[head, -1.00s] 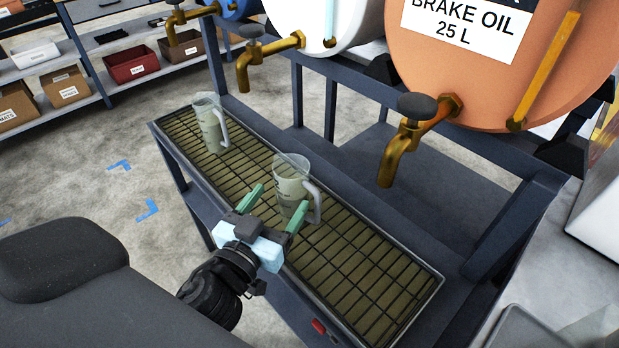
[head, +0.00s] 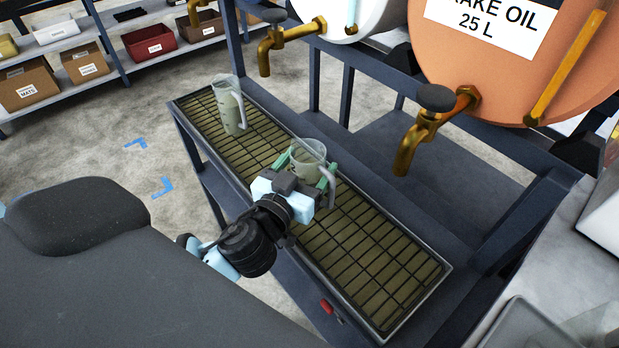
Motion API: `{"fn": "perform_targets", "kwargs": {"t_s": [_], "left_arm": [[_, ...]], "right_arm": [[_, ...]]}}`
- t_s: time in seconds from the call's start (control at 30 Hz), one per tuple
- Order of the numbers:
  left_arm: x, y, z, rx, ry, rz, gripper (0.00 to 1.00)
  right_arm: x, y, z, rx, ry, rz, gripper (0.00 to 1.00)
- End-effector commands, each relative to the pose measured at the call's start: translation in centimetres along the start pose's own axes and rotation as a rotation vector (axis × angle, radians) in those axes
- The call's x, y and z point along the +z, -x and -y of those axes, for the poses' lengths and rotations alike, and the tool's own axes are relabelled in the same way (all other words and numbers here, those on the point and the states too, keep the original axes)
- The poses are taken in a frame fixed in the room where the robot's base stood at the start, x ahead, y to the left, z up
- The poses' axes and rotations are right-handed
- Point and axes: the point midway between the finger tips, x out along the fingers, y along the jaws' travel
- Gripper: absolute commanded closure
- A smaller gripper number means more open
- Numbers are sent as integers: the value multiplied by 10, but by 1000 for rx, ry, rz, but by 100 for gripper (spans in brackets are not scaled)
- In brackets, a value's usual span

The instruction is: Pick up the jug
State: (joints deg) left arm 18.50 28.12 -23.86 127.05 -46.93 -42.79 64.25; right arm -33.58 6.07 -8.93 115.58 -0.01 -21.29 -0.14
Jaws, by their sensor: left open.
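Two clear jugs with handles stand on the black drip grate (head: 375,275). The nearer jug (head: 309,151) is in the middle of the grate, and the farther jug (head: 230,106) is toward the far left end. My left gripper (head: 307,168) is open, with its green fingers on either side of the nearer jug's upper part. The gripper body hides much of that jug's lower part. I cannot tell whether the fingers touch it. The jug's handle points right, just past the right finger. My right gripper is not in view.
Brass taps (head: 430,120) hang from an orange brake oil drum (head: 510,50) and a white drum (head: 345,12) above the trolley. The trolley frame (head: 480,225) borders the grate on the right. Shelves with boxes (head: 85,65) stand at the back left. The grate's near end is clear.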

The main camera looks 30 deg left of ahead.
Motion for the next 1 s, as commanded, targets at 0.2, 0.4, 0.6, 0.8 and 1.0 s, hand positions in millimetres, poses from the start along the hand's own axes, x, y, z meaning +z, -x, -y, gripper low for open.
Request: {"fn": "perform_targets", "kwargs": {"t_s": [0.2,0.4,0.6,0.8,1.0], "left_arm": [[-1,-20,0,1,-1,-1,28],[1,-21,0,1,0,2,28],[0,-21,0,1,0,1,48],[-1,-21,0,1,0,-2,65],[-2,-21,0,1,1,-2,65]], "right_arm": [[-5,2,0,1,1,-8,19],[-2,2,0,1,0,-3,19],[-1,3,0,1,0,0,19],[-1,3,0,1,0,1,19],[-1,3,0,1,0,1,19]]}}
